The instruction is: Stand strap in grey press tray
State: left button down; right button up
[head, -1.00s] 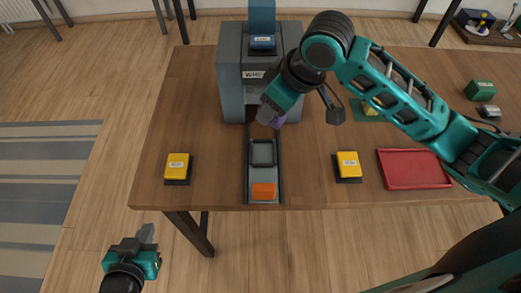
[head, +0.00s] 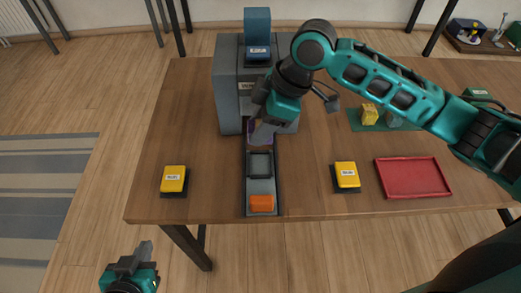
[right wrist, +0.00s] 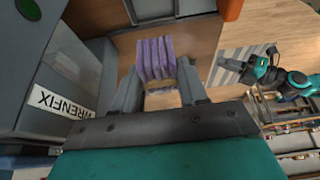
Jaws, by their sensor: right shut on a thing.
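The strap (head: 265,127) is a purple folded piece with ridges. My right gripper (head: 261,136) is shut on it, in front of the press opening and just behind the tray frame. In the right wrist view the strap (right wrist: 155,58) sits between the two fingers. The grey press tray (head: 260,182) is on a dark rail, with a raised square frame and an orange block (head: 261,203) at its front end. Whether the strap touches the tray is unclear. My left gripper (head: 144,250) is off the table's front left, empty; its jaw opening is unclear.
The grey press (head: 228,85) stands behind the tray, labelled WRENFIX in the right wrist view. Yellow buttons stand left (head: 174,180) and right (head: 346,175) of the rail. A red tray (head: 413,178) and a green mat (head: 355,122) lie to the right.

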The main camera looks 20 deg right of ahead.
notch_tip(320, 180, down, 8)
jog(key=shift+r+b, duration=0.1)
jog(key=shift+b, duration=0.3)
jog(key=shift+f, duration=0.25)
jog(key=shift+f, duration=0.55)
jog(key=o, duration=0.9)
